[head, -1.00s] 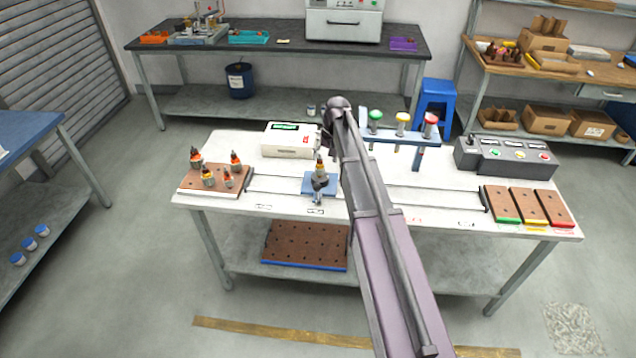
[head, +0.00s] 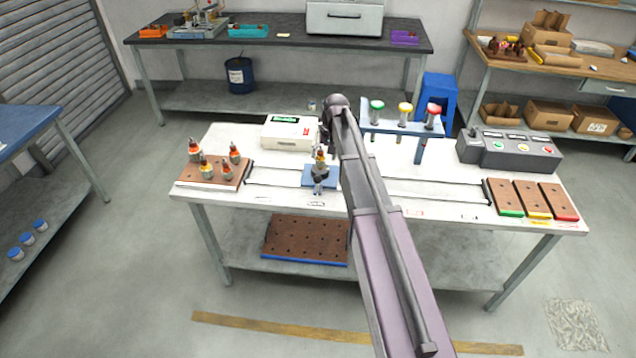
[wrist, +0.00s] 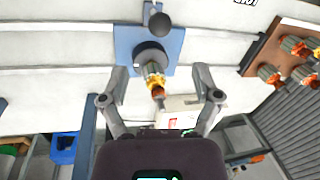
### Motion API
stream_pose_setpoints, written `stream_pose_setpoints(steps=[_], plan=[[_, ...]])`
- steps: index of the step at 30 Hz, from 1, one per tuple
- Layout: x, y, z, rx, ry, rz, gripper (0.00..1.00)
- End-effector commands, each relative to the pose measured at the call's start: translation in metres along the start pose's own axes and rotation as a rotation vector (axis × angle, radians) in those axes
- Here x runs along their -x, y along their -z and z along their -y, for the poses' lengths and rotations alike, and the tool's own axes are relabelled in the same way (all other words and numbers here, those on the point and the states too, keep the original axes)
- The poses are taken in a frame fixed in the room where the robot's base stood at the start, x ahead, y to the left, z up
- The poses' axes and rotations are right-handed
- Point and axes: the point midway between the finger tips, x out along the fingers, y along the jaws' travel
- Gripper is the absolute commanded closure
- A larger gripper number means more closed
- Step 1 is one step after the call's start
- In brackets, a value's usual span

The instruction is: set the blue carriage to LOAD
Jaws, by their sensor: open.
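The blue carriage (head: 309,180) sits on the rails toward the left of the white table, above a small label that I cannot read. In the wrist view the blue carriage (wrist: 126,42) carries a dark round holder with an armature (wrist: 155,78) in it, orange at its tip. A dark knob (wrist: 159,23) stands at the carriage's edge and also shows in the head view (head: 318,189). My gripper (wrist: 160,78) is open, with one finger on each side of the armature in the picture. No contact shows, and its height is unclear. In the head view my arm hides my fingers.
A board of several armatures (head: 215,180) lies at the rails' left end. A white box (head: 291,133) stands behind the carriage. Right of my arm are a spool rack (head: 400,127), a control box (head: 510,150) and coloured boards (head: 530,200). The rails between are clear.

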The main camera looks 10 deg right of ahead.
Motion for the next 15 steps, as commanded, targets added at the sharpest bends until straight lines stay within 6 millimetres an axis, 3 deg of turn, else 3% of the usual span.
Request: stream_pose_setpoints(steps=[15], plan=[[-0.044,0.000,-0.001,0.000,0.000,0.000,0.19]])
